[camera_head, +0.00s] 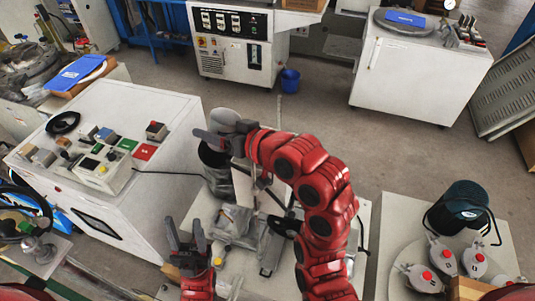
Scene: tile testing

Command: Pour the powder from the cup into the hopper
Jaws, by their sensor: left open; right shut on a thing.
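My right gripper (226,132) reaches in on the red arm that bends over from the right. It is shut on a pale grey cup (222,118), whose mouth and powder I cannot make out. The cup is over or just beyond a dark round hopper (211,156) on the machine in the middle. The gripper hides part of the hopper, and I cannot tell whether they touch. My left gripper (187,232) is lower in the picture, open and empty, fingers pointing up, to the left of the machine's base.
A white cabinet (122,190) with a control box (103,168) stands on the left. On the right, a table (393,225) carries a black round device (462,206) and several grey lidded pots with red knobs. A blue bucket (290,80) stands on the open floor behind.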

